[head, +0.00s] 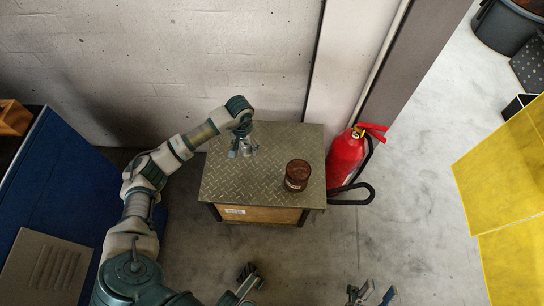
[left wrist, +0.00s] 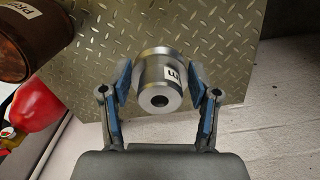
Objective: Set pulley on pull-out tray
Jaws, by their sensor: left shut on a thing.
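The pulley (left wrist: 160,85) is a grey metal stepped cylinder with a central hole and a white label. My left gripper (left wrist: 162,84) is shut on it, with a blue pad on each side. In the head view, my left gripper (head: 243,150) is over the back left part of the diamond-plate surface (head: 232,185), and the pulley is mostly hidden. I cannot tell whether the pulley touches the plate. The plate lies above a light wooden front (head: 272,215) with a white label. My right gripper (head: 373,293) shows only its fingers at the bottom edge, apart and empty.
A brown labelled cylinder (head: 297,175) stands on the plate, right of my left gripper. It also shows in the left wrist view (left wrist: 30,40). A red fire extinguisher (head: 345,160) stands right of the plate. A wall is behind. The floor to the right is clear up to yellow panels (head: 510,180).

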